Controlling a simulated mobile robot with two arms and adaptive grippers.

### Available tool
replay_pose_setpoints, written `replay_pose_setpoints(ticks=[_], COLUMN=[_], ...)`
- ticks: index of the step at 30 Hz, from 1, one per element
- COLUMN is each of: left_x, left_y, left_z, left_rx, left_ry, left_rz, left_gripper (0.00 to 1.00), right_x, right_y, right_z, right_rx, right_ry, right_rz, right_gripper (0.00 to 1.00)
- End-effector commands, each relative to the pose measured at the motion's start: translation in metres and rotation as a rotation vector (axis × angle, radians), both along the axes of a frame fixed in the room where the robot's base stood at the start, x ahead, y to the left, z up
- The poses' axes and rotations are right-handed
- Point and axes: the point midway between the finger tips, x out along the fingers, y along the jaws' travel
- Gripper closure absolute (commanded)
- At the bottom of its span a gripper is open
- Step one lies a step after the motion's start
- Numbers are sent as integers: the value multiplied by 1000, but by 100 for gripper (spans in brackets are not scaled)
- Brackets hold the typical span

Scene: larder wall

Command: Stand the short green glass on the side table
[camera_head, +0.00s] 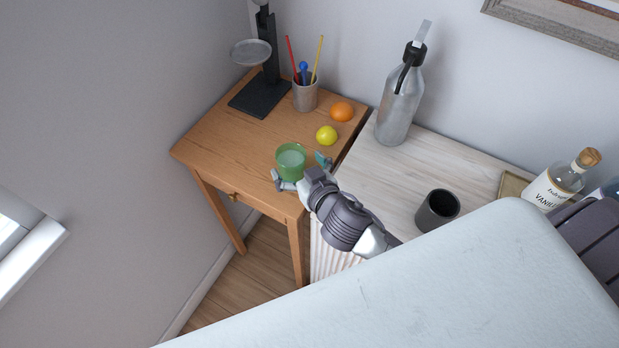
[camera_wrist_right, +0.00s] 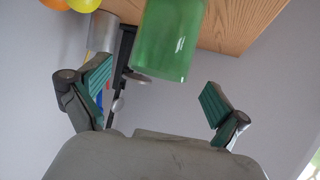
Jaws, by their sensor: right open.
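The short green glass (camera_head: 291,160) stands upright on the wooden side table (camera_head: 226,143), near its front corner. My right gripper (camera_head: 301,173) is at the glass, with one finger to each side of it. In the right wrist view the green glass (camera_wrist_right: 170,42) shows at the top, between and beyond the open fingers of the right gripper (camera_wrist_right: 152,98). Gaps show between the glass and both finger pads there. My left gripper is not in view.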

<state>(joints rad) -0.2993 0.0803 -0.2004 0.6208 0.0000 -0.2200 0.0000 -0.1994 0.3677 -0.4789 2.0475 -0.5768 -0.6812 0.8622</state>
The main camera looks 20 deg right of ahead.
Motion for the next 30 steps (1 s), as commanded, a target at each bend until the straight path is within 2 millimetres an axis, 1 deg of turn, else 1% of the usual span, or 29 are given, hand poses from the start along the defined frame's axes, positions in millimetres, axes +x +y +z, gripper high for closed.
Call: replay_pose_setpoints(ticks=[1, 6, 9, 12, 17, 30], left_x=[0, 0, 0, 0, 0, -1], left_y=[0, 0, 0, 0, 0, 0], left_z=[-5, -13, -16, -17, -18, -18], left_rx=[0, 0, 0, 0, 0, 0], left_ry=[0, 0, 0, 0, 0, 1], left_rz=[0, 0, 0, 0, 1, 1], left_gripper=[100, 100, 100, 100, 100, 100], right_x=[-13, -46, -60, -69, -75, -74], right_y=[-1, -4, -5, -6, -6, -6], right_z=[0, 13, 19, 23, 27, 27], right_rx=[3, 1, 0, -1, -1, 0], right_ry=[3, 3, 3, 2, 1, 0], right_rz=[0, 0, -1, -1, -1, -1], right_gripper=[1, 1, 1, 1, 1, 1])
